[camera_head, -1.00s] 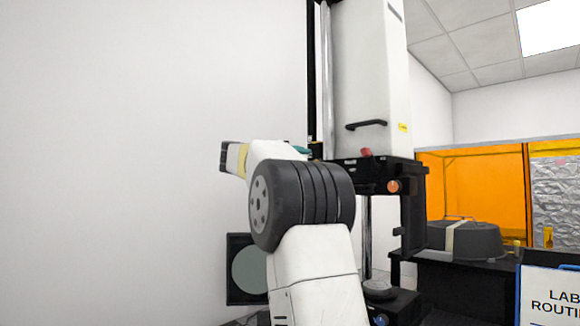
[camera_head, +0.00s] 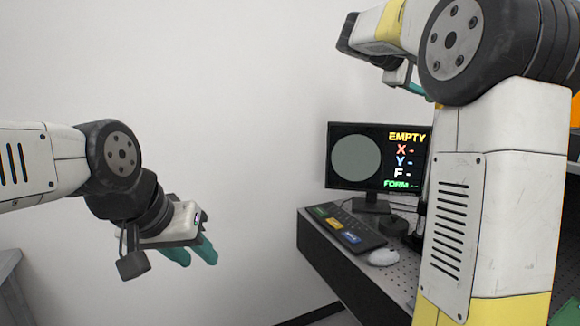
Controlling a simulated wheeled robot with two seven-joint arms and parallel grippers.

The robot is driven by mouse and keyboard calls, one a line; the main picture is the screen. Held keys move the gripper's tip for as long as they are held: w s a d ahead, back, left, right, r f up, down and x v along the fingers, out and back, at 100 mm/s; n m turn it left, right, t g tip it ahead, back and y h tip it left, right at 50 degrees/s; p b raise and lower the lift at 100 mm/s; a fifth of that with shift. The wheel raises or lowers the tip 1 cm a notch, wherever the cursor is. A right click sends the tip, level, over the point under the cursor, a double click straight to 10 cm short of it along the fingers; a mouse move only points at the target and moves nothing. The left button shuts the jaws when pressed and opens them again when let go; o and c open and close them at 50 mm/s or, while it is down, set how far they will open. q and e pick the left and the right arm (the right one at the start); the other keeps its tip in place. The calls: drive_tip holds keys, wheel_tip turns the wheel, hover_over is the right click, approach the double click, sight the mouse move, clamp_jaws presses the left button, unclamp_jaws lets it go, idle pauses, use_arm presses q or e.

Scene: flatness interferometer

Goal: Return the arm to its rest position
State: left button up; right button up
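My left arm comes in from the left edge. My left gripper (camera_head: 194,251) hangs in front of the bare wall, tilted downward. Its two teal fingers show a gap with nothing between them. My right arm rises large along the right side and bends back at the top. Of my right gripper (camera_head: 416,89), only a bit of teal shows behind the arm links. Its fingertips are hidden, so its opening cannot be made out.
A monitor (camera_head: 345,178) showing "EMPTY" stands on a dark bench (camera_head: 330,251). My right arm covers the bench's right part. A grey surface (camera_head: 8,268) edges in at lower left.

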drive_tip(key=s+a+f+m+y, duration=0.1)
drive_tip(key=s+a+f+y, duration=0.25)
drive_tip(key=s+f, duration=0.35)
drive_tip(key=s+a+f+y, duration=0.2)
drive_tip(key=s+f+y, duration=0.25)
drive_tip(key=f, duration=0.35)
drive_tip(key=s+a+f+m+y, duration=0.4)
drive_tip(key=s+a+f+y, duration=0.3)
drive_tip(key=s+a+f, duration=0.7)
drive_tip(key=s+a, duration=0.3)
drive_tip(key=s, duration=0.1)
drive_tip(key=shift+f+m+g, duration=0.15)
drive_tip(key=shift+m+g, duration=0.15)
drive_tip(key=shift+m, duration=0.1)
